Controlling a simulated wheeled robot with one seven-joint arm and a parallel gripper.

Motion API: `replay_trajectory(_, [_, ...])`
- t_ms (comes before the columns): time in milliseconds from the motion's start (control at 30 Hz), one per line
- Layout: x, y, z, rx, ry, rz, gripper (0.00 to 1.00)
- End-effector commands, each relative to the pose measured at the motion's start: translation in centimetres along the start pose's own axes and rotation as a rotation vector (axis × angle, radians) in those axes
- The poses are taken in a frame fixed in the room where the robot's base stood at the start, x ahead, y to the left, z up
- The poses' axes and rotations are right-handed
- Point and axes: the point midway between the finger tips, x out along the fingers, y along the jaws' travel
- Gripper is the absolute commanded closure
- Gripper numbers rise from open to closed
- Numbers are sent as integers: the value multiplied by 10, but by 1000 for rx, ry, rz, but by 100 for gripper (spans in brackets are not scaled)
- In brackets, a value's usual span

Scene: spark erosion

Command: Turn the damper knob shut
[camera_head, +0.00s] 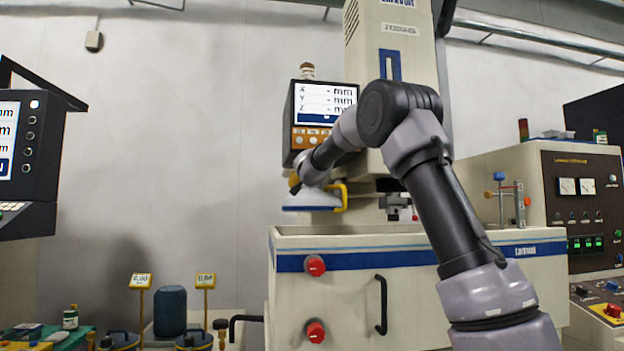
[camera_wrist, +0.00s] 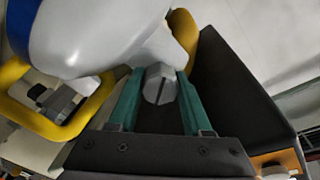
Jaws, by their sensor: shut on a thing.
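In the wrist view, the damper knob, a small grey faceted knob (camera_wrist: 158,88) with a dark slot across its face, sits between the teal fingers of my gripper (camera_wrist: 160,76). The fingers are shut on it, one on each side. The knob is beside a white and blue rounded hood (camera_wrist: 95,35), which also shows in the head view (camera_head: 312,200) below the display. In the head view my arm hides the knob and most of my gripper.
A yellow tubular handle (camera_wrist: 22,108) stands beside the hood. A dark display housing (camera_wrist: 240,85) is close on the right of my gripper in the wrist view; its screen (camera_head: 326,104) shows in the head view. The machine's tank (camera_head: 345,262) with red knobs lies below my arm.

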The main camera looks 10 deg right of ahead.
Motion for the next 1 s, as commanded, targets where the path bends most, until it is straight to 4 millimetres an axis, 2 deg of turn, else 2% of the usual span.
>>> replay_trajectory(500, [0, 1, 1, 431, -1, 2, 100])
replay_trajectory(1000, [0, 2, 1, 588, -1, 3, 100])
